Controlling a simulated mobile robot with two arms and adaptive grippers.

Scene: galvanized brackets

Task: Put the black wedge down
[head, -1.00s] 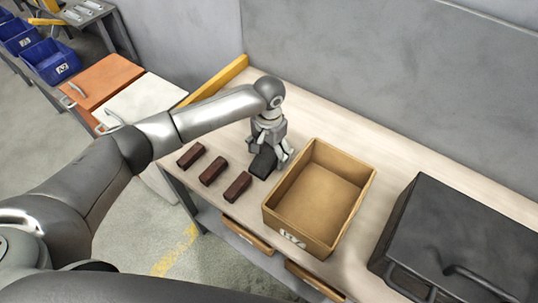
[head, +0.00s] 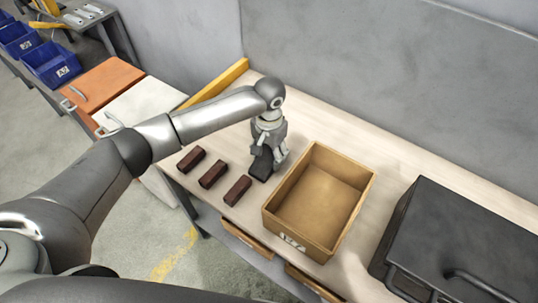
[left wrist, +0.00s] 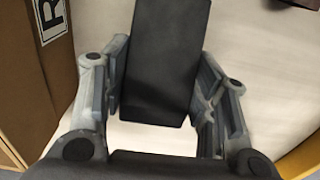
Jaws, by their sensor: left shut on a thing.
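The black wedge (head: 261,167) is at the worktable, between the row of dark red blocks and the cardboard-coloured box. My left gripper (head: 266,151) points down from above and is shut on it. In the left wrist view the wedge (left wrist: 165,62) lies between the two fingers of the gripper (left wrist: 162,88), with its long dark face toward the camera. The wedge is at or very close to the tabletop; I cannot tell whether it touches. My right gripper is not in view.
Three dark red blocks (head: 212,174) lie in a row left of the wedge. The open, empty box (head: 302,236) stands close on the right. A black case (head: 468,235) is farther right. The light tabletop (head: 330,130) is clear behind the box.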

